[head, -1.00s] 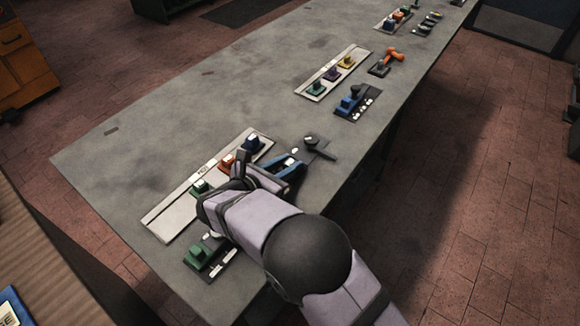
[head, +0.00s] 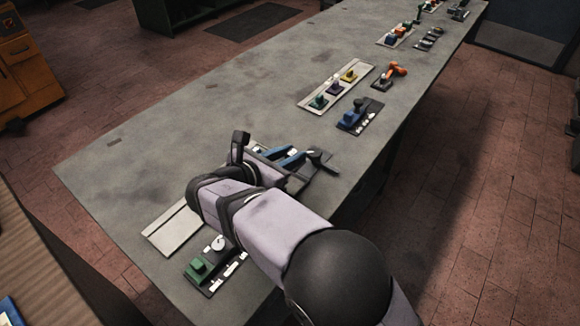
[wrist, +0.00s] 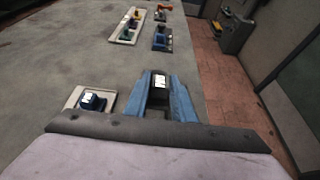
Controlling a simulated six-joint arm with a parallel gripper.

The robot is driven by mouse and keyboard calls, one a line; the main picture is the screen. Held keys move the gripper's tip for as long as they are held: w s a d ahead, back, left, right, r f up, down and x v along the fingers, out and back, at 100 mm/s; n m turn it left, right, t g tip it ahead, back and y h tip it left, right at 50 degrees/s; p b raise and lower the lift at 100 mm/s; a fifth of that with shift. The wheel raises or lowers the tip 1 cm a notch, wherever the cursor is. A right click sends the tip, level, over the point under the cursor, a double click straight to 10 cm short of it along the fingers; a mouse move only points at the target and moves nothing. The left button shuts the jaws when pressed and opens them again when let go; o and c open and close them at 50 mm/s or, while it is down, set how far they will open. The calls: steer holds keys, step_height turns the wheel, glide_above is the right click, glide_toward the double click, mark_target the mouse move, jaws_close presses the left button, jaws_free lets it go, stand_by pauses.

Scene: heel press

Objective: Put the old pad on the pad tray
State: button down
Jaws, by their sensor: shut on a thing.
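My gripper (head: 283,158) has two blue fingers and is over the near part of the grey bench. In the wrist view the fingers (wrist: 168,95) are shut on a small dark piece with a white top (wrist: 159,80), which I take to be the old pad. A pale tray (head: 172,230) lies partly under my arm in the head view. Its far end shows in the wrist view with a blue block with a white label (wrist: 92,101). I cannot tell which tray is the pad tray.
A black plate (head: 232,268) with a green block (head: 198,267) and white pieces lies at the near edge. Further sets of trays and blocks (head: 335,86) lie along the bench. The bench's left side is clear.

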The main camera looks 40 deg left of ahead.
steer(key=shift+r, duration=0.9)
steer(key=shift+s, duration=0.1)
steer(key=shift+s+a, duration=0.25)
steer(key=shift+s, duration=0.05)
steer(key=s+a+r+n+y+p, duration=0.2)
steer(key=s+a, duration=0.3)
steer(key=s, duration=0.3)
steer(key=n+g+y+p, duration=0.2)
steer(key=n+g+y, duration=0.2)
steer(key=n+y, duration=0.35)
glide_above(171, 238)
steer(key=f, duration=0.2)
steer(key=shift+m, duration=0.25)
steer(key=shift+f, duration=4.75)
steer(key=shift+f, duration=0.1)
